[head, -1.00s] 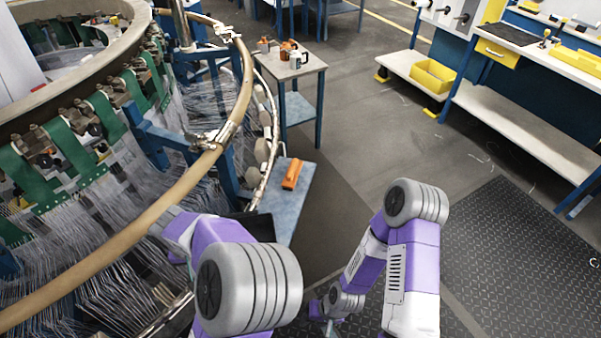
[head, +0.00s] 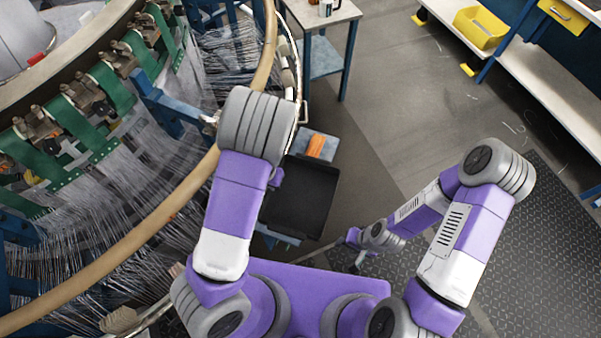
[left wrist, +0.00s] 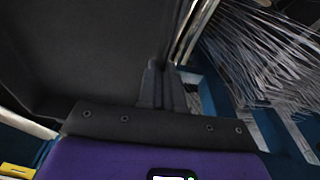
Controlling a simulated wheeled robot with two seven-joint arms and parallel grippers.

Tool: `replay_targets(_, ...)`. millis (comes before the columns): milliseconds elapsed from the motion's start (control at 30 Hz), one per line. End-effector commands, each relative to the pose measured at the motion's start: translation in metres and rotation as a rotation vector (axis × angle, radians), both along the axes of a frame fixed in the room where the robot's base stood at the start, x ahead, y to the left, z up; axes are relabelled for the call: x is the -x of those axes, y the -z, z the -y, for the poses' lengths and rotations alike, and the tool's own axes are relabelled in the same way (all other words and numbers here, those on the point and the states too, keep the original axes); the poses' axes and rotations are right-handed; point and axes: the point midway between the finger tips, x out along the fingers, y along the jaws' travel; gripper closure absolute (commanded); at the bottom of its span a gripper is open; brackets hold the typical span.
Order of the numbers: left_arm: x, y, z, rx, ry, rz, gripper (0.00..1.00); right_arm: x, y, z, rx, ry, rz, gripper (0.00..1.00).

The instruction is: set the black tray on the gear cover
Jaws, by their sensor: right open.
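The black tray (head: 302,200) is right of my left forearm in the head view, level-looking, over the near part of a blue-grey flat surface (head: 330,150) that I take for the gear cover. I cannot tell whether the tray touches it. In the left wrist view the tray (left wrist: 85,50) fills the upper left. My left gripper (left wrist: 165,85) has its dark fingers close together at the tray's edge, shut on it; in the head view the arm hides them. My right gripper (head: 357,262) is open and empty, low over the floor at right.
An orange object (head: 316,146) lies on the blue-grey surface just beyond the tray. The loom's curved wooden ring (head: 140,235) and threads are close on the left. A small table (head: 325,14) stands beyond. The floor (head: 390,130) at right is clear.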

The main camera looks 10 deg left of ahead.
Motion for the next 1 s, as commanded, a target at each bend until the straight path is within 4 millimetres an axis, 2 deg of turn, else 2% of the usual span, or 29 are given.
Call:
replay_targets(33, 0.004, -0.006, 0.001, 0.007, -0.001, -0.003, 1.0, 0.0, -0.016, 0.0, 0.0, 0.0, 0.0, 0.57)
replay_targets(100, 0.007, -0.006, 0.005, 0.005, 0.012, 0.0, 1.0, 0.0, -0.025, 0.0, 0.0, 0.0, 0.001, 0.57)
replay_targets(233, 0.012, -0.008, 0.01, -0.002, 0.028, 0.002, 1.0, 0.0, -0.038, 0.0, 0.0, 0.0, 0.001, 0.57)
replay_targets(400, 0.015, -0.009, 0.013, -0.01, 0.041, 0.002, 1.0, 0.0, -0.044, 0.0, 0.0, 0.0, 0.001, 0.57)
replay_targets(467, 0.016, -0.005, 0.014, -0.01, 0.043, 0.002, 1.0, 0.0, -0.04, 0.0, 0.0, 0.0, 0.001, 0.57)
replay_targets(733, 0.016, 0.04, 0.014, -0.011, 0.043, 0.001, 1.0, 0.0, -0.005, 0.0, 0.0, 0.001, 0.0, 0.57)
replay_targets(1000, 0.015, 0.063, 0.014, -0.011, 0.045, 0.001, 1.0, 0.0, 0.009, 0.0, 0.0, 0.0, 0.001, 0.57)
